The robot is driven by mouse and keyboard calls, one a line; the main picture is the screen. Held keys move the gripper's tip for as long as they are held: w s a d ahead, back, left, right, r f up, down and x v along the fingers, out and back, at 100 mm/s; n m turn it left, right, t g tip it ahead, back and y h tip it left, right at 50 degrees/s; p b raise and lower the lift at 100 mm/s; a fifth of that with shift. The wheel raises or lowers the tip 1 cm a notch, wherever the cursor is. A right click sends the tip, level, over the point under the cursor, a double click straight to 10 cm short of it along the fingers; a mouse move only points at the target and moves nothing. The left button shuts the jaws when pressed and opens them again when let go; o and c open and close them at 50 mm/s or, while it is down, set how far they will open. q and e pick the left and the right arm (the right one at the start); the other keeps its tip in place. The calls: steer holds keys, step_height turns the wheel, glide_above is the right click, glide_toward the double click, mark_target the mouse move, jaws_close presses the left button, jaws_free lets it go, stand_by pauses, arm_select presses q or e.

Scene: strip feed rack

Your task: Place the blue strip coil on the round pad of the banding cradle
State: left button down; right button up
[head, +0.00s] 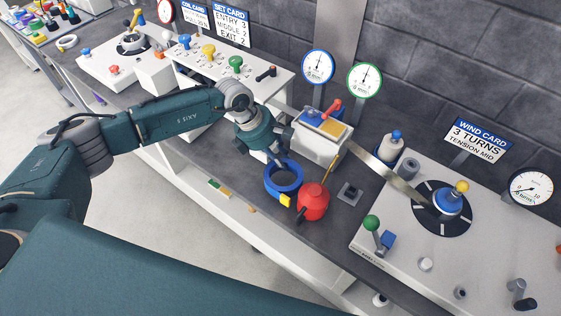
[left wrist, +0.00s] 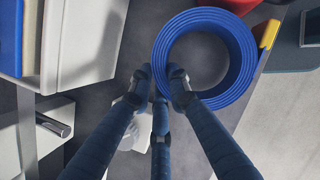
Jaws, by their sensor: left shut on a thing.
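The blue strip coil (head: 283,187) is a thick ring with a yellow tab on its outer side. My left gripper (head: 278,157) is at the coil's rim, shut on its wall. In the left wrist view the coil (left wrist: 247,62) fills the upper right, and the fingers (left wrist: 161,82) meet its near left edge, one at the inner side and one outside. It is unclear whether the coil touches the bench. A white station at the far left has a dark round pad (head: 120,46), which may be the banding cradle. My right gripper is not in view.
A white box with a red lever (head: 332,109) is just behind the gripper. A metal strip (head: 390,172) runs to the winding station (head: 385,250) at right. A white panel with coloured knobs (head: 222,72) lies behind my left arm.

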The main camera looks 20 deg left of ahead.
arm_select(q)
step_height(320, 180, down, 2)
steer(key=shift+w+f, duration=0.15)
steer(key=shift+f, duration=0.1)
steer(key=shift+f, duration=0.2)
steer(key=c, duration=1.9)
jaws_free()
